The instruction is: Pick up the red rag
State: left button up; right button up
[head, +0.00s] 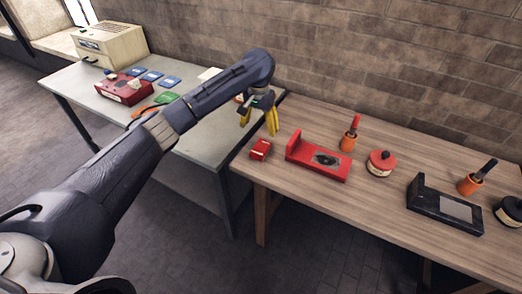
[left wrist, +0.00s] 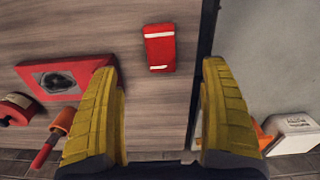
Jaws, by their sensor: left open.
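The red rag (head: 261,149), a small folded red piece with white stripes, lies on the wooden table near its left end. In the left wrist view the rag (left wrist: 159,48) lies flat, ahead of and between the two yellow fingertips. My left gripper (head: 259,127) is open and empty, above the table near the rag and apart from it. Its yellow fingers (left wrist: 159,70) are spread wider than the rag. My right gripper is in neither view.
A red holder (head: 320,163) stands just right of the rag, with an orange cup (head: 348,142) and a red-lidded tin (head: 380,164) beyond. A black holder (head: 445,207) is farther right. A grey table (head: 100,108) adjoins at left, bearing a beige machine (head: 110,45).

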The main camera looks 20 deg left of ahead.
aim_at(259, 149)
pick_arm(q)
jog(key=shift+f, duration=6.4)
jog(key=shift+c, duration=0.2)
jog(key=c, duration=1.2)
